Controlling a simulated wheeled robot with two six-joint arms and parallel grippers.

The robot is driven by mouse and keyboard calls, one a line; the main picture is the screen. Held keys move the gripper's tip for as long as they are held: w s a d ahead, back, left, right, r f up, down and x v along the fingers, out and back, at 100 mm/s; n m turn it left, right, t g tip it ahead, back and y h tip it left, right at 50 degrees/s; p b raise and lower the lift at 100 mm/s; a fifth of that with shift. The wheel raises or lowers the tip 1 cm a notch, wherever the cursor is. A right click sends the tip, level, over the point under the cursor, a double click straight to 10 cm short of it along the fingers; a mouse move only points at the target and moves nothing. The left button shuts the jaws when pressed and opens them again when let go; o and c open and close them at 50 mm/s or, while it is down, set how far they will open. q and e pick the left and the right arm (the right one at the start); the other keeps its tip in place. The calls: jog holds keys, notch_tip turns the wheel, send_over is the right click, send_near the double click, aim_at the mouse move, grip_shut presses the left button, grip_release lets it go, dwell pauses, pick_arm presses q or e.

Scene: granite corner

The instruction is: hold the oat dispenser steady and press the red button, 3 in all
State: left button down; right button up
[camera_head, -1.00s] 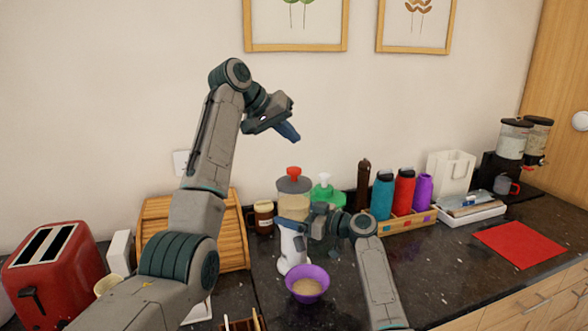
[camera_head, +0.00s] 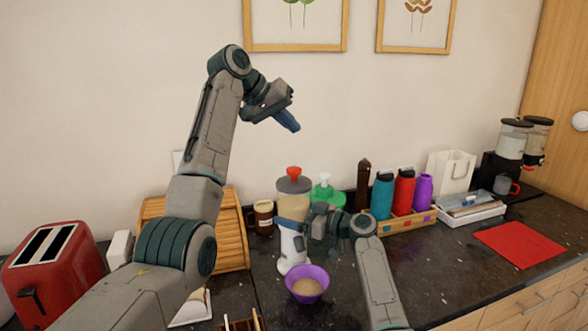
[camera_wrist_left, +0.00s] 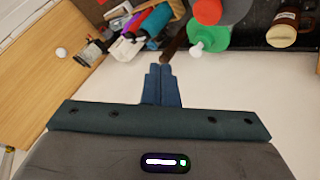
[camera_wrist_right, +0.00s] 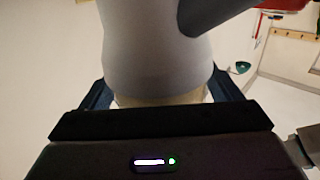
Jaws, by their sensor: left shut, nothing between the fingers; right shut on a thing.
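The oat dispenser (camera_head: 294,207) stands upright on the counter, with a grey lid and a red button (camera_head: 293,171) on top. The red button (camera_wrist_left: 207,11) also shows at the top of the left wrist view. A purple bowl (camera_head: 307,285) with oats in it sits in front of the dispenser. My right gripper (camera_head: 303,228) is shut on the dispenser's body; its fingers straddle the dispenser (camera_wrist_right: 158,50) in the right wrist view. My left gripper (camera_head: 292,125) is shut and empty, raised above the button and apart from it.
Several bottles stand in a wooden tray (camera_head: 405,224) to the right. A red toaster (camera_head: 53,272) is at the left.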

aim_at(295, 168)
pick_arm(q)
notch_tip(295, 168, down, 8)
jog(key=shift+r, duration=0.25)
jog(key=shift+f, duration=0.1)
dwell(2.0)
jog(key=shift+f, duration=0.35)
jog(key=shift+f, duration=1.1)
dwell(1.1)
jog(key=shift+r, duration=1.5)
jog(key=shift+r, duration=2.55)
